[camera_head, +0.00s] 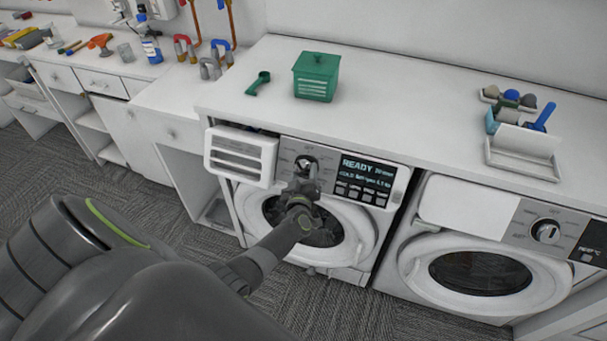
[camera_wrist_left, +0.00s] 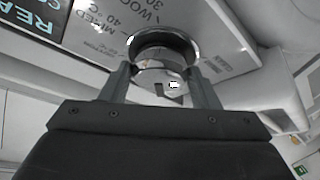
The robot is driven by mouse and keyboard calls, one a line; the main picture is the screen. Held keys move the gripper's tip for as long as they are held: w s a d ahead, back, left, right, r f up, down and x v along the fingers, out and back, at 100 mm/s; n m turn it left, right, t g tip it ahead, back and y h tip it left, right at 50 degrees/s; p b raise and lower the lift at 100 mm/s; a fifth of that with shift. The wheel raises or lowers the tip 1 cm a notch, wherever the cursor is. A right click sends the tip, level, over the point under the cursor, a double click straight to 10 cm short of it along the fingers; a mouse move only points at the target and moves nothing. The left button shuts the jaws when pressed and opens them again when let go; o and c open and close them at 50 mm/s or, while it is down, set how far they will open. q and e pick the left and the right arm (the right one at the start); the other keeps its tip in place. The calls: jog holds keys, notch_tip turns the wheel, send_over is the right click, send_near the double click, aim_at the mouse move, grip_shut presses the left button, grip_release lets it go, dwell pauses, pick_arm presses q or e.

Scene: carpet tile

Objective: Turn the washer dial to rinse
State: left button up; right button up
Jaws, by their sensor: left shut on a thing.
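The left washer (camera_head: 345,225) stands under the counter, its display (camera_head: 365,180) reading READY with smaller text below. Its round silver dial (camera_head: 306,162) is on the grey panel left of the display, partly hidden by my gripper. My left gripper (camera_head: 305,172) is at the dial, shut on it. In the left wrist view, the two fingers (camera_wrist_left: 158,85) sit on either side of the dial (camera_wrist_left: 163,50). Labels MIXED, 40 °C and WOOL show around it; I cannot see a rinse label or clearly tell where the dial points. My right gripper is out of view.
The detergent drawer (camera_head: 240,156) sticks out left of the panel. A second washer (camera_head: 480,265) with its own dial (camera_head: 545,231) stands to the right. On the counter are a green box (camera_head: 316,76), a green scoop (camera_head: 258,83) and a white tray (camera_head: 522,157).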

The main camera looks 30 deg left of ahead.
pick_arm(q)
jog(key=o, duration=1)
jog(key=shift+s, duration=0.1)
jog(key=shift+s+d, duration=0.2)
jog(key=shift+s, duration=0.05)
jog(key=shift+b+v, duration=0.45)
jog(key=shift+v, duration=7.9)
